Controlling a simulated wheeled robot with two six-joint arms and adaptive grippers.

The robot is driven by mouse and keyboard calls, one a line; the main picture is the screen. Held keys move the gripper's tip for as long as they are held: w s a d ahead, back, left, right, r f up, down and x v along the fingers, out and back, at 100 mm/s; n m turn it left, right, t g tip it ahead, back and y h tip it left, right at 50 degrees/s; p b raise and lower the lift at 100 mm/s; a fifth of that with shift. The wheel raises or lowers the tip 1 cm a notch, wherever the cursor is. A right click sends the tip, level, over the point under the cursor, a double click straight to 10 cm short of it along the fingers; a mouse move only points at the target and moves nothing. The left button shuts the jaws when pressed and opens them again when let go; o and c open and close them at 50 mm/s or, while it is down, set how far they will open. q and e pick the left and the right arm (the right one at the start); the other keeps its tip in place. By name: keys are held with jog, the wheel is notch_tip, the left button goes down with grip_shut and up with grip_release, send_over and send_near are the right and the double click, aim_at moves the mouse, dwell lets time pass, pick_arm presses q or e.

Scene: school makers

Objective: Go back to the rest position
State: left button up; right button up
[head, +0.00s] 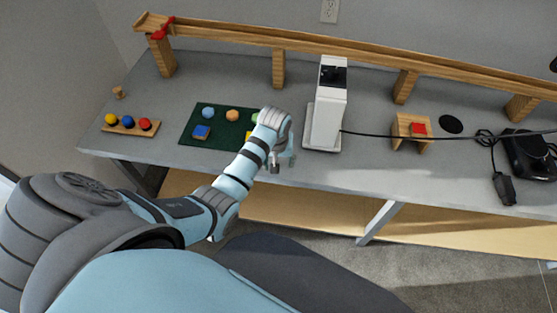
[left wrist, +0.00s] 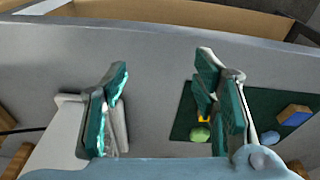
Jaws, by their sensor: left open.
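My left gripper (head: 279,161) reaches over the front part of the grey table (head: 380,175), between the dark green mat and the white device. In the left wrist view the left gripper (left wrist: 165,95) is open, its two green-padded fingers wide apart with bare tabletop between them. It holds nothing. My left arm comes in from the lower left and covers the right end of the mat. My right gripper is in neither view.
The green mat (head: 186,135) carries several coloured pieces. A wooden holder (head: 118,127) with coloured balls lies left. The white device (head: 326,112) stands close right of the gripper. Further right are a small wooden stand (head: 400,132), cables and a black device (head: 527,158). A wooden rail (head: 330,45) spans the back.

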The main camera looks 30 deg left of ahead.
pick_arm(q)
jog(key=shift+w+f, duration=0.1)
jog(key=shift+w, duration=0.05)
jog(key=s+f+m+b, duration=0.1)
jog(key=s+f, duration=0.6)
jog(key=f, duration=0.3)
jog(key=s+f+m+b, duration=0.1)
jog(key=s+f+b, duration=0.1)
jog(key=s+f, duration=0.65)
jog(key=s+f+m, duration=0.1)
jog(key=s+f, duration=0.3)
jog(key=s, duration=0.4)
jog(key=s+a+f+m+b, duration=0.1)
jog(key=s+f, duration=0.4)
jog(key=s, duration=0.3)
jog(key=s+f+m+b, duration=0.1)
jog(key=s+f, duration=0.4)
jog(key=s, duration=0.4)
jog(key=shift+a+m+g, duration=0.3)
jog(key=shift+a+g, duration=0.05)
jog(key=shift+g, duration=0.05)
